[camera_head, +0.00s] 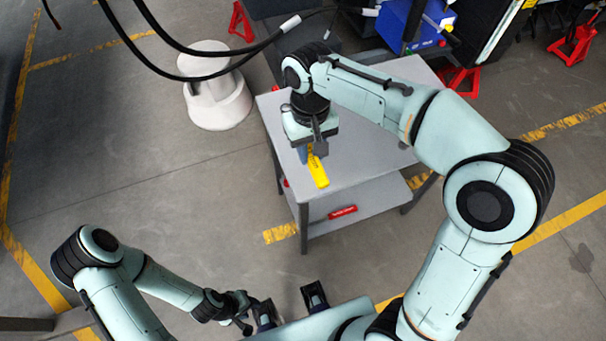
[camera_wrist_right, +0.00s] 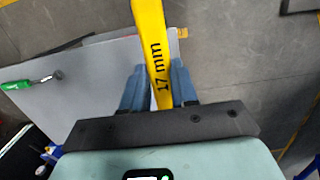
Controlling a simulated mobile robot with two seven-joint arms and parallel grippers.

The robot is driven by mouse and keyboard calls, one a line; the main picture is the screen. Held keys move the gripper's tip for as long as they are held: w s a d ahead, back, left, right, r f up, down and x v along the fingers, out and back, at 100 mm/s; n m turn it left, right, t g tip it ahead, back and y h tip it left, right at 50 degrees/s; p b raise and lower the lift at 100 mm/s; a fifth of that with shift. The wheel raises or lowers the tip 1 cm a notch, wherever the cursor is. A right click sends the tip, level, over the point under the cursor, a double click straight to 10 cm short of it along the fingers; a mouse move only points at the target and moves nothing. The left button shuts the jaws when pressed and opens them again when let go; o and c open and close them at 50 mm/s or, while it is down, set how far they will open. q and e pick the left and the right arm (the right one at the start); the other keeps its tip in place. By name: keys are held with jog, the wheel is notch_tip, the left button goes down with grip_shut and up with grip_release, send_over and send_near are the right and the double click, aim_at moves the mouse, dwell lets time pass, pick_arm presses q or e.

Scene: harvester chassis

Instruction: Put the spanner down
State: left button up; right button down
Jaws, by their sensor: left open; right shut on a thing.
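The yellow spanner (camera_head: 318,171) is held in my right gripper (camera_head: 309,151), above the front-left part of the grey table (camera_head: 358,165) in the head view. In the right wrist view the spanner (camera_wrist_right: 152,45) reads "17 mm" and sits between the blue fingers (camera_wrist_right: 156,88), its far end out of frame. The tabletop (camera_wrist_right: 85,75) shows under and left of the spanner there, with floor beyond its edge. I cannot tell whether the spanner touches the top. My left gripper (camera_head: 254,314) is open and low, well away from the table, partly hidden.
A green-handled tool (camera_wrist_right: 30,83) lies on the tabletop. A red tool (camera_head: 343,212) lies on the lower shelf (camera_head: 360,205). Black cables (camera_head: 190,52) hang at upper left. Open floor lies left of the table.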

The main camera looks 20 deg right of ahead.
pick_arm(q)
jog(key=shift+s+f+b, duration=0.25)
jog(key=shift+f+b, duration=0.25)
jog(key=shift+f, duration=0.15)
jog(key=shift+s+f+b, duration=0.25)
jog(key=shift+f+b, duration=0.25)
jog(key=shift+f, duration=0.1)
pick_arm(e)
notch_tip(320, 180, down, 17)
jog(key=shift+f, duration=0.1)
jog(key=c, duration=0.9)
grip_release()
pick_arm(q)
jog(key=shift+w+r+p, duration=0.3)
jog(key=shift+r+p, duration=0.5)
jog(key=shift+r, duration=0.1)
pick_arm(e)
jog(key=r, duration=0.8)
jog(key=w+r, duration=0.1)
jog(key=r, duration=0.3)
jog(key=shift+w+r, duration=0.1)
